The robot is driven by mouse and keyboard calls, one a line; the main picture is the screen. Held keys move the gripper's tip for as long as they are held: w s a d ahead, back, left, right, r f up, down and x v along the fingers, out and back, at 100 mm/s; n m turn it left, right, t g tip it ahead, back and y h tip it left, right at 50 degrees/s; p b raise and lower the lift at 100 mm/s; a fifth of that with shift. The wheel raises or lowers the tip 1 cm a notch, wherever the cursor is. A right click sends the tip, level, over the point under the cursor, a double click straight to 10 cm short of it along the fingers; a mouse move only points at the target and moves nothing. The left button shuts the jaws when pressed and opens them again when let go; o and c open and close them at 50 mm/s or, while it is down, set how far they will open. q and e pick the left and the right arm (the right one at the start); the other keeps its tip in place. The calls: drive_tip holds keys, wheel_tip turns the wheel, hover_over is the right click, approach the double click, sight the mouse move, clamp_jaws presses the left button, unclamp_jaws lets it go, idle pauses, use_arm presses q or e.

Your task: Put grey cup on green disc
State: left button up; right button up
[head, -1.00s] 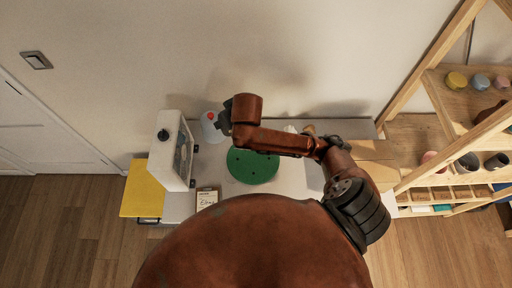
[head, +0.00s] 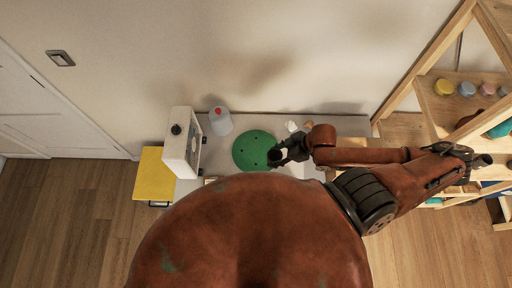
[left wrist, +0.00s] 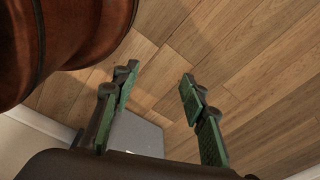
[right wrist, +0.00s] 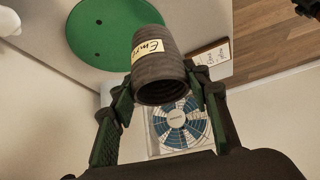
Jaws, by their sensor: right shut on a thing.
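The grey cup (right wrist: 160,72) is ribbed and dark, with a cream label. My right gripper (head: 284,154) is shut on it, one finger on each side, and the cup's open mouth shows in the right wrist view. In the head view the grey cup (head: 275,157) appears over the right edge of the green disc (head: 250,147). The green disc (right wrist: 103,32) lies beyond the cup in the right wrist view; the gap between them is hard to judge. My left gripper (left wrist: 155,88) is open and empty above the floor, outside the head view.
A white-framed fan (head: 181,145) stands left of the disc. A clear jug with a red cap (head: 220,122) stands behind it. Small items (head: 292,126) lie behind the right gripper. A wooden shelf (head: 450,112) with several pots is at right. A clipboard (right wrist: 214,53) lies near the disc.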

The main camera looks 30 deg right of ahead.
use_arm(q)
drive_tip(key=shift+s+d+r+p, duration=0.1)
drive_tip(key=shift+s+r+p, duration=0.5)
drive_tip(key=shift+r+p, duration=0.15)
use_arm(e)
drive_tip(key=shift+w+a+f, duration=0.2)
drive_tip(key=shift+w+f, duration=3)
drive_tip(key=shift+w, duration=0.2)
drive_tip(key=shift+w+a+f, duration=0.15)
drive_tip(key=shift+w+f, duration=3.05)
drive_tip(key=shift+w, duration=0.2)
drive_tip(key=shift+f, duration=0.1)
drive_tip(key=o, duration=1.3)
use_arm(q)
drive_tip(key=shift+s+f+b, duration=0.1)
drive_tip(key=shift+f+b, duration=0.2)
use_arm(e)
drive_tip(key=v, duration=1.2)
